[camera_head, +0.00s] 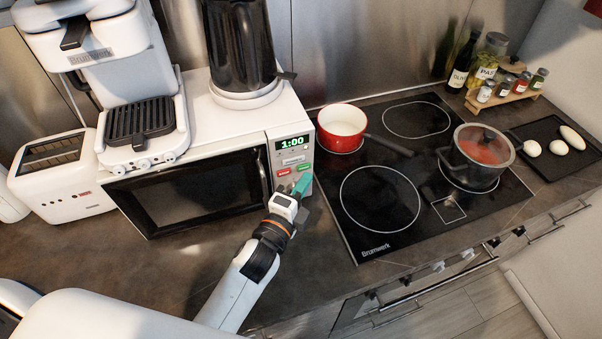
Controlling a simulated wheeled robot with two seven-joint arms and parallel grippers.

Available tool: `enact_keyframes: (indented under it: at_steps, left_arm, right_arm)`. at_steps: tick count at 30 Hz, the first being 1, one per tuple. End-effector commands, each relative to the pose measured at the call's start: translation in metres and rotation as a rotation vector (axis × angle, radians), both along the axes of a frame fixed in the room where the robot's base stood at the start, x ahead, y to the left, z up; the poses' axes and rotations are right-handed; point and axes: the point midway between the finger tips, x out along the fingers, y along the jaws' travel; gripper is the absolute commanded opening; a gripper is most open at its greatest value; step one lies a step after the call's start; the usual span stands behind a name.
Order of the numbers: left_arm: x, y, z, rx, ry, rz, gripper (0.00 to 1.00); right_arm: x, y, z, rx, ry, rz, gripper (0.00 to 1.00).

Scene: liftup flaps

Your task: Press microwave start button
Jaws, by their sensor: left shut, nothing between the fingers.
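The white microwave (232,126) stands on the counter with its dark door shut. Its display (292,142) reads 1:00. Below the display are a red button (284,172) and a green button (304,167), with small lettering I cannot read. My left gripper (303,182) is shut and empty, its teal fingertips just below the green button at the panel's lower right. I cannot tell whether the fingertips touch the panel. My right gripper is not in view.
A toaster (60,180) is at the left. The black cooktop (375,200) at the right holds a red pan (341,121) and a dark pot (478,155). The counter before the microwave is clear.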

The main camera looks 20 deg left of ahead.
Motion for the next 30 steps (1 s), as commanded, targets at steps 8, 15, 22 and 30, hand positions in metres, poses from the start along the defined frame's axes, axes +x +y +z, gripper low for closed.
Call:
enact_keyframes:
  at_steps: [8,15,22,30]
  left_arm:
    - [0.010,0.008,0.000,-0.001,0.000,0.000,0.00]
    - [0.010,0.008,0.000,0.000,0.000,0.000,0.00]
    - [0.026,0.019,0.001,0.002,0.000,0.002,0.00]
    - [0.027,0.021,0.002,0.002,-0.006,0.007,0.00]
  right_arm:
    - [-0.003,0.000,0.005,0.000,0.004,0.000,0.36]
    - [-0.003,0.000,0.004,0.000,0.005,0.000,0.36]
    - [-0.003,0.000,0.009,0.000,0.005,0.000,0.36]
    - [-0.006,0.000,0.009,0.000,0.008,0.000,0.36]
